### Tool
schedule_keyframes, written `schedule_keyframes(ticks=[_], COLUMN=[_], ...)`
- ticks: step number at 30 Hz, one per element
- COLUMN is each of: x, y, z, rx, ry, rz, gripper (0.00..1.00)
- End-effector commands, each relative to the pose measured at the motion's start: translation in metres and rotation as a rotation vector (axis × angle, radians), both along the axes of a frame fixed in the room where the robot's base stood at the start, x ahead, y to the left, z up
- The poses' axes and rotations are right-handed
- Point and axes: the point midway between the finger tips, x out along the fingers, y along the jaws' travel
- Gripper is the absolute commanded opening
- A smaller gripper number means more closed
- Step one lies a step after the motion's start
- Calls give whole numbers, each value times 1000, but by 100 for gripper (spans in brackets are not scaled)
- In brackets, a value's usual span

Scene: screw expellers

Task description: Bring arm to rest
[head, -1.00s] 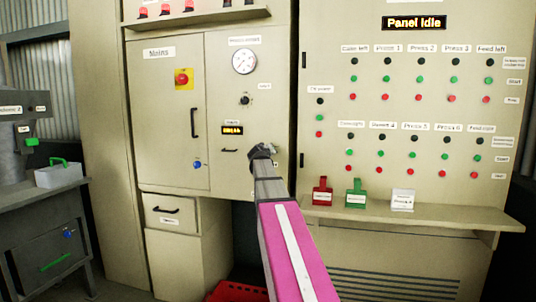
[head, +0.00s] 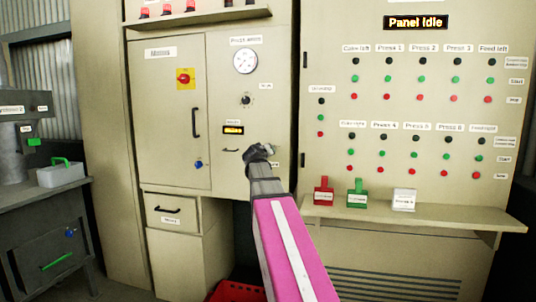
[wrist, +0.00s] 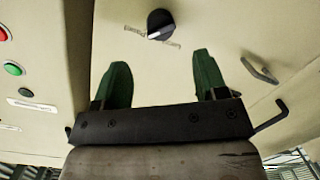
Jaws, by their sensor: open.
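My gripper (head: 262,150) is at the end of my arm, in front of the beige cabinet (head: 225,110), below its gauge. In the wrist view my gripper (wrist: 162,82) shows two green fingers spread apart with nothing between them. A black rotary knob (wrist: 160,24) on the cabinet face lies beyond the fingertips, apart from them. The same knob (head: 245,100) sits under the round gauge (head: 245,61) in the head view. My arm reaches up from the bottom of the head view.
A control panel (head: 425,190) with rows of buttons stands at right, a shelf (head: 415,216) jutting below it with red, green and white tags. A drawer (head: 171,210) is at lower left. A red crate (head: 237,291) lies on the floor. A grey machine (head: 48,245) stands at far left.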

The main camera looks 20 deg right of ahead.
Motion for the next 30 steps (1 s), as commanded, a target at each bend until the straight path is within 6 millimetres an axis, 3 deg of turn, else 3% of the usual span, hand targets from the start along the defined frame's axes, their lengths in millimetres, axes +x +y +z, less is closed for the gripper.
schedule_keyframes(ticks=[1,6,21,23,26,30], x=[-11,-24,-24,-25,-27,-37], y=[6,15,16,18,23,36], z=[1,4,0,-9,-41,-111], rx=[0,-1,4,17,57,149], ry=[-1,-1,5,19,69,188], rz=[1,0,-1,-2,-3,-9], gripper=[66,66,66,66,66,66])
